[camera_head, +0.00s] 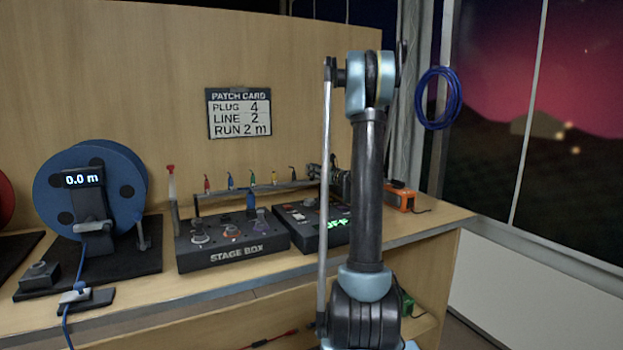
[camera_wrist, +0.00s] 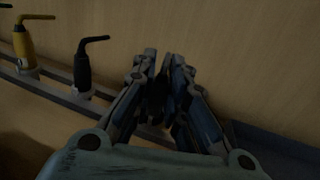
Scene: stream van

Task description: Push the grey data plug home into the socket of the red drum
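Only the edge of the red drum (camera_head: 5,198) shows at the far left in the head view; its socket is out of view. I cannot make out the grey data plug for certain in either view. My gripper (camera_head: 322,172) is at the right end of the plug rack, partly hidden by my arm. In the wrist view my gripper's fingers (camera_wrist: 166,72) lean close together beside the rack. A dark shape lies between them, but I cannot tell whether it is a plug or part of a finger.
A yellow plug (camera_wrist: 23,45) and a black plug (camera_wrist: 82,68) stand in the rack (camera_wrist: 50,90). The stage box (camera_head: 232,240) and a blue drum (camera_head: 90,190) stand on the bench. A patch card (camera_head: 239,113) hangs behind. An orange box (camera_head: 398,198) sits right.

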